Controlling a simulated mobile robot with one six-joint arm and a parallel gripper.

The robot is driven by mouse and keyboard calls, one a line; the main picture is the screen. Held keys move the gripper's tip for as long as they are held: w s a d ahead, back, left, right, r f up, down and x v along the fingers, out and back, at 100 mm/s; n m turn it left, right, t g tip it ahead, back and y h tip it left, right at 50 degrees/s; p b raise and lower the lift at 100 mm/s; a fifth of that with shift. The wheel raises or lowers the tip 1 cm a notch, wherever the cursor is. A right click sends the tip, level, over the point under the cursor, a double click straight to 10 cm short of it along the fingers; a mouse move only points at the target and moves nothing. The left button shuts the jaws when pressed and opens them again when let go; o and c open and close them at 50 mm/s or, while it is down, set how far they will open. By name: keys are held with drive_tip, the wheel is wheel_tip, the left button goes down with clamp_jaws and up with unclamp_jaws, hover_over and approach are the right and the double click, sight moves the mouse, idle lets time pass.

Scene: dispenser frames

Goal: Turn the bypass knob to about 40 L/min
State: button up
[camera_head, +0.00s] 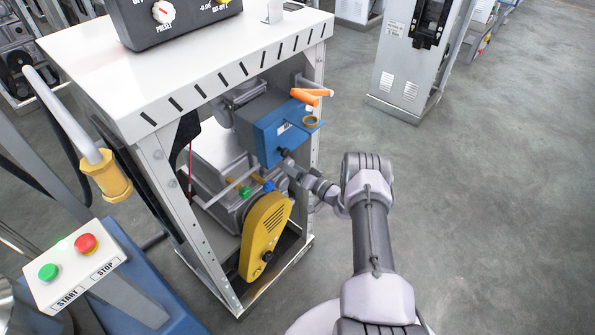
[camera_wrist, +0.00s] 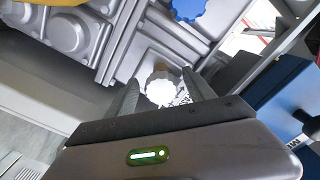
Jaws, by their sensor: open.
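A pale, lobed knob (camera_wrist: 159,90) sits on a grey plate inside the machine, with small dark markings beside it. I take it for the bypass knob, but its label and setting are too small and bright to read. In the wrist view my gripper (camera_wrist: 163,79) is open, with one finger on each side of this knob. I cannot tell whether either finger touches it. In the head view my gripper (camera_head: 287,166) is at the open side of the dispenser frame, below the blue box; its fingers and the pale knob cannot be made out there.
A blue knob (camera_head: 269,186), a green knob (camera_head: 245,192) and a yellow belt guard (camera_head: 264,232) are below. Frame posts stand on both sides. Open floor (camera_head: 480,200) is at right.

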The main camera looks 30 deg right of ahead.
drive_tip(key=p+v, duration=0.5)
drive_tip(key=v, duration=1.2)
